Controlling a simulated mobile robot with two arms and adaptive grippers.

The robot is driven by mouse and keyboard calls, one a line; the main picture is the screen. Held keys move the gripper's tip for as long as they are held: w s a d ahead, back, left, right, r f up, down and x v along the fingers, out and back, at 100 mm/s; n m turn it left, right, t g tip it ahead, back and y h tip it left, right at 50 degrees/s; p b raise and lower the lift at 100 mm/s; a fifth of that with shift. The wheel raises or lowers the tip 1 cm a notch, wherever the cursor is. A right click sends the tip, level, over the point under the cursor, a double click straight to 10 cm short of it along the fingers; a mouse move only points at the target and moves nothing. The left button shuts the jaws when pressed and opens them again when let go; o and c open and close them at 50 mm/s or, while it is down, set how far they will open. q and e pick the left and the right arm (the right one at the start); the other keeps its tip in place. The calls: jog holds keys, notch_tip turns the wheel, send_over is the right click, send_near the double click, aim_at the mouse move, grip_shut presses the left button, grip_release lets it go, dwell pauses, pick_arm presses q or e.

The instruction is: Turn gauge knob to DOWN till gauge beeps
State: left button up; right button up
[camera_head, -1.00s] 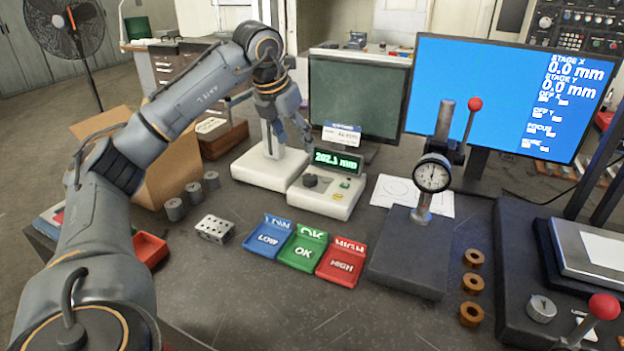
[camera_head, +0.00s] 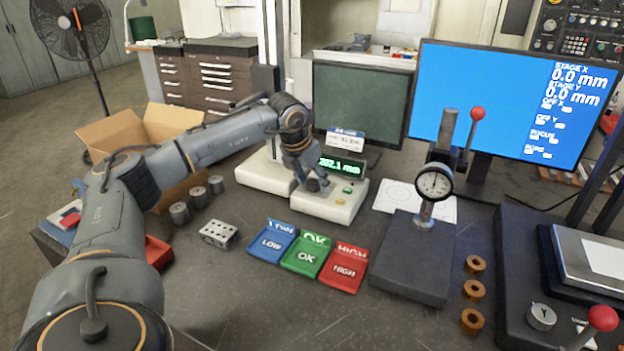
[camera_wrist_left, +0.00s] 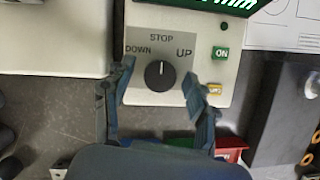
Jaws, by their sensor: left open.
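The gauge's control box (camera_head: 335,208) is cream-coloured, with a green digital display (camera_head: 342,167) that seems to read 202.1 mm. In the left wrist view its round black knob (camera_wrist_left: 159,75) sits on a grey plate marked DOWN, STOP and UP, with its white pointer line upright toward STOP. My left gripper (camera_head: 314,185) is just over the box. In the left wrist view its two open fingers (camera_wrist_left: 160,92) stand either side of the knob, apart from it. The knob is hidden by the gripper in the head view. My right gripper is not in view.
Blue, green and red trays (camera_head: 305,258) marked LOW, OK and HIGH lie in front of the box. A dial indicator stand (camera_head: 411,262) is to the right. A dark monitor (camera_head: 360,100) stands behind. Several grey cylinders and a perforated block (camera_head: 219,233) lie left.

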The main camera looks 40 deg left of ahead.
pick_arm(q)
jog(key=c, duration=1.2)
jog(key=shift+o, duration=0.2)
